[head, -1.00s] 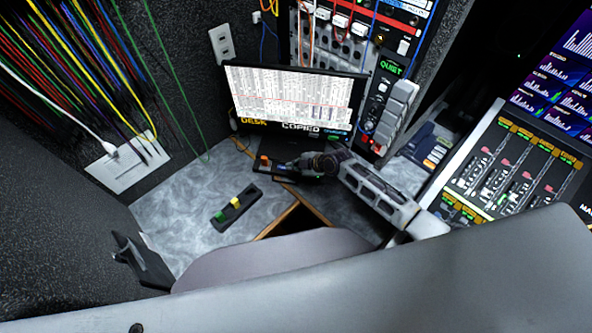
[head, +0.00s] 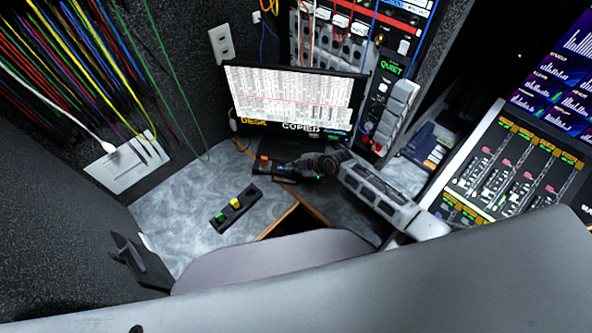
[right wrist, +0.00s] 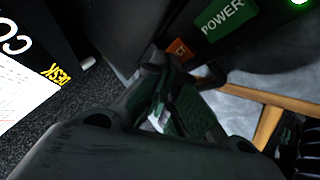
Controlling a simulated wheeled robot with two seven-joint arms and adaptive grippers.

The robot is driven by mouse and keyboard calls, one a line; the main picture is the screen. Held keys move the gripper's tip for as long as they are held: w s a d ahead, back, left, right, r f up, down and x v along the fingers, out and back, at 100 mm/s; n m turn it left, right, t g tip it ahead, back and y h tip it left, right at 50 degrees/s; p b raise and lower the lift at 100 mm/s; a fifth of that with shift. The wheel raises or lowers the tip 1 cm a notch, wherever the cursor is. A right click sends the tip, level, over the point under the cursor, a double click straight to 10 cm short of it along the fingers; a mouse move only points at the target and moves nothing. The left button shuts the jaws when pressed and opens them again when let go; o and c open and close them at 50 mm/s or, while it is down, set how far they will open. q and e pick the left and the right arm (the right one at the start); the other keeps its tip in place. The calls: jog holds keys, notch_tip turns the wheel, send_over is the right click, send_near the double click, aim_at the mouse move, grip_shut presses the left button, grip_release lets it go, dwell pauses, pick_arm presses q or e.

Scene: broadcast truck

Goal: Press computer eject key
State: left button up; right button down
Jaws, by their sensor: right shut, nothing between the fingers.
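A small black key panel (head: 258,170) lies on the desk just below the monitor. Its orange key (head: 264,158) is at the left end. In the right wrist view the orange key (right wrist: 179,50) is partly covered and shows the letters "CT", beside a green key (right wrist: 223,18) marked POWER. My right gripper (head: 290,166) is shut and empty, low over the panel to the right of the orange key. Its dark fingers (right wrist: 165,85) reach up close to that key; I cannot tell whether they touch it. I do not make out my left gripper.
The monitor (head: 295,97) stands right behind the panel. A second black box with green and yellow keys (head: 236,204) lies at the left on open grey desk (head: 180,205). A fader console (head: 510,170) is at the right, and a chair back (head: 270,262) is in front.

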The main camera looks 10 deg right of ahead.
aim_at(295, 173)
jog(key=shift+f, duration=0.2)
dwell(0.3)
jog(key=shift+r, duration=0.15)
jog(key=shift+r+p, duration=0.45)
jog(key=shift+r, duration=0.25)
dwell(0.4)
jog(key=shift+r+p, duration=1.85)
jog(key=shift+r, duration=0.65)
jog(key=shift+s+f, duration=0.1)
jog(key=shift+s, duration=0.05)
